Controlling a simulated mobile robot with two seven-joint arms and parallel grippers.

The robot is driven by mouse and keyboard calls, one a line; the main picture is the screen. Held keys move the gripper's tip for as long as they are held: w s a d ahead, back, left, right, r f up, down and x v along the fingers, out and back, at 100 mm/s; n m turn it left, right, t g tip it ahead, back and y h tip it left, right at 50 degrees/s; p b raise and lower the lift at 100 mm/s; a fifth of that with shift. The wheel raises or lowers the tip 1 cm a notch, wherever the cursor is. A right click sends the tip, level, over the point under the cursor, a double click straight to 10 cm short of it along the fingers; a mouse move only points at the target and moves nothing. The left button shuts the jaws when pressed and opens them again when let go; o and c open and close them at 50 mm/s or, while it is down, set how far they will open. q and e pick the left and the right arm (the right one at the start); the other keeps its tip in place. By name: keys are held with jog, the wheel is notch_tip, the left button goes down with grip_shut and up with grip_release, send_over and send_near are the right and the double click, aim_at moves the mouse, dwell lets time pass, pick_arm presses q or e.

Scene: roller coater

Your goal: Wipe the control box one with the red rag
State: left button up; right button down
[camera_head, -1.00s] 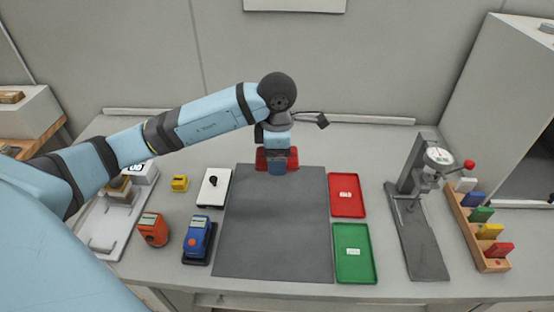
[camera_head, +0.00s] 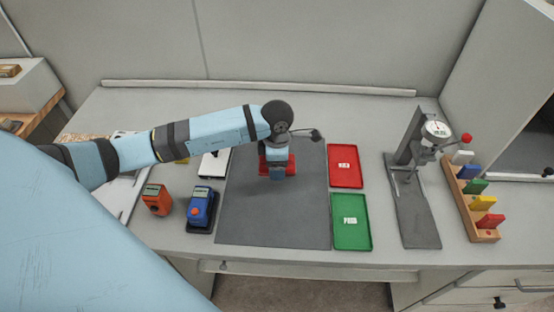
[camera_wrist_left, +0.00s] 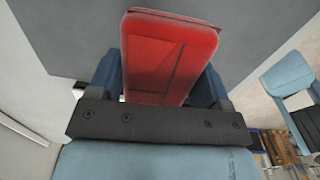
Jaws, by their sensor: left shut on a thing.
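The red rag (camera_head: 291,164) is over the upper middle of the dark grey mat, partly hidden by my left gripper (camera_head: 277,173). In the left wrist view the rag (camera_wrist_left: 168,52) is a flat red slab between the blue fingers of my left gripper (camera_wrist_left: 160,88), which is shut on it. I cannot tell whether the rag touches the mat. An orange box with a display (camera_head: 158,200) and a blue box with a display (camera_head: 201,207) on a black base stand left of the mat. I cannot tell which is control box one. My right gripper is not in view.
The dark grey mat (camera_head: 272,222) is otherwise bare. A red tray (camera_head: 346,178) and a green tray (camera_head: 352,238) lie right of it. Further right stand a dial gauge stand (camera_head: 414,200) and a wooden rack (camera_head: 482,238) of coloured pieces. A white plate (camera_head: 209,168) is partly behind my arm.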

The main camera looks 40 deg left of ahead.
aim_at(277, 183)
pick_arm(q)
notch_tip(277, 183, down, 3)
jog(key=shift+r, duration=0.1)
notch_tip(277, 183, down, 3)
jog(key=shift+f+p, duration=0.1)
jog(key=shift+p, duration=0.35)
jog(key=shift+f, duration=0.35)
jog(key=shift+f, duration=0.2)
jog(key=o, duration=0.8)
